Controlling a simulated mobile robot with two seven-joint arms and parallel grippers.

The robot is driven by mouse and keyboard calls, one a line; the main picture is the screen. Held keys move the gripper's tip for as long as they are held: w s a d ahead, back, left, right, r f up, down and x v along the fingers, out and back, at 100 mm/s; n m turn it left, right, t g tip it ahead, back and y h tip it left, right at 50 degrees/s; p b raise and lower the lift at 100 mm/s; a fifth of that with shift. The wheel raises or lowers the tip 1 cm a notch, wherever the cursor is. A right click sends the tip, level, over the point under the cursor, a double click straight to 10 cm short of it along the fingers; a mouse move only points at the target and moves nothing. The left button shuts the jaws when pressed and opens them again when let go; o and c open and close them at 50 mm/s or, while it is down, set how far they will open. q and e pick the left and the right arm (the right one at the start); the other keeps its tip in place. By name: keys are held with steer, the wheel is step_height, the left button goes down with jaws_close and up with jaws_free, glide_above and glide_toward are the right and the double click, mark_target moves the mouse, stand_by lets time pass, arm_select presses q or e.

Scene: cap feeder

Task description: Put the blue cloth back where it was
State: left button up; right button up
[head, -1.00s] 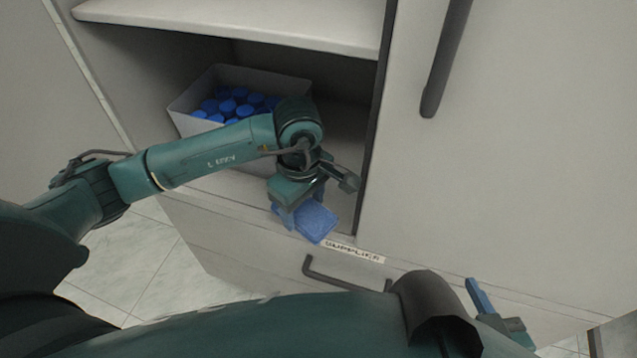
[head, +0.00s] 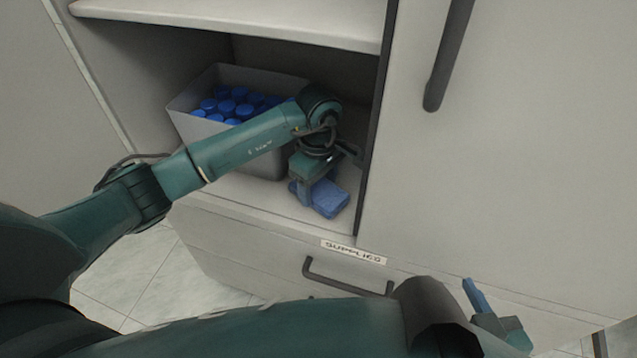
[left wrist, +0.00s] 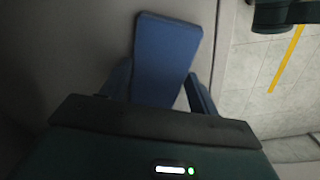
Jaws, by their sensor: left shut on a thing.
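The blue cloth (head: 328,200) is a folded flat block, held by my left gripper (head: 308,188) inside the cupboard opening, over the front right part of the cupboard floor. Whether it touches the floor I cannot tell. In the left wrist view the cloth (left wrist: 167,55) stretches out from between the fingers of the left gripper (left wrist: 160,92). My left gripper is shut on it. My right gripper (head: 490,310) shows only in part at the lower right of the head view, with one blue finger visible; its opening is hidden.
A grey bin (head: 272,155) full of blue caps (head: 226,106) stands in the cupboard, left of the cloth. A shelf (head: 240,22) is above. A closed door (head: 520,130) with a dark handle is at right. Below is a drawer labelled SUPPLIES (head: 353,252).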

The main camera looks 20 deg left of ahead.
mark_target(318, 189)
arm_select(q)
steer(key=shift+f, duration=0.1)
steer(key=shift+f, duration=0.15)
steer(key=o, duration=1)
steer(key=shift+r, duration=0.4)
step_height(318, 189, up, 6)
steer(key=shift+r+p, duration=0.15)
steer(key=shift+p, duration=0.45)
steer(key=shift+r, duration=0.45)
